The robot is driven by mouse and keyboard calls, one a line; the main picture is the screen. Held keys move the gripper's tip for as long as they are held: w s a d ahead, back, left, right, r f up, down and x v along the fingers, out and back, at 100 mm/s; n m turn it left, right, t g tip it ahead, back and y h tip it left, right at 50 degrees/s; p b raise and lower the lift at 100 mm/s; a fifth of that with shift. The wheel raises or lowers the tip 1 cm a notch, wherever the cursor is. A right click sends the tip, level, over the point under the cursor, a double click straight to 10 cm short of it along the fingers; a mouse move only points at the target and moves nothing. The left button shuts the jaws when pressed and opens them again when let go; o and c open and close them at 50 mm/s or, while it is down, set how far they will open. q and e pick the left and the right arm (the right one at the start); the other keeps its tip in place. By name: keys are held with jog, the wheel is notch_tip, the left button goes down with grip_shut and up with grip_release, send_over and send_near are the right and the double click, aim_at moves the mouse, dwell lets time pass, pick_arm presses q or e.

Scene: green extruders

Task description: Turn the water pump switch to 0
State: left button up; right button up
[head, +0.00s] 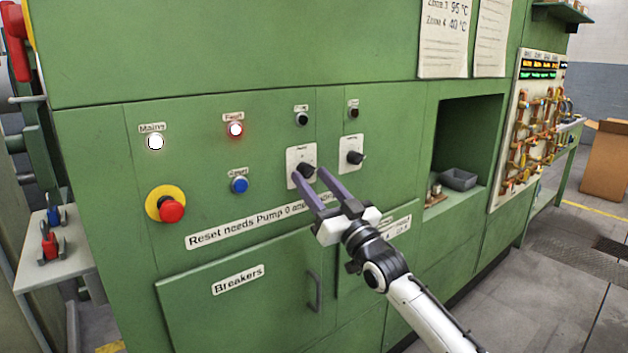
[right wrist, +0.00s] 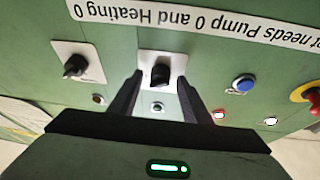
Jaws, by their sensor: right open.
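Two black rotary switches on white plates sit side by side on the green panel. The left one (head: 306,168) is between the fingertips of my right gripper (head: 309,174), and the other switch (head: 354,157) is to its right. I cannot read which is labelled as the water pump. In the right wrist view, which is upside down, the first switch's knob (right wrist: 160,74) is between the two dark fingers (right wrist: 160,78), which are apart with gaps on both sides. The other switch (right wrist: 75,66) shows to the left there. My left gripper is not in view.
A lit white lamp (head: 156,142), lit red-ringed lamp (head: 235,129), blue button (head: 239,185) and red emergency stop (head: 171,209) are to the left. A recess (head: 470,130) is to the right.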

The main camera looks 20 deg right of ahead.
jog(key=shift+w, duration=0.1)
jog(key=c, duration=1)
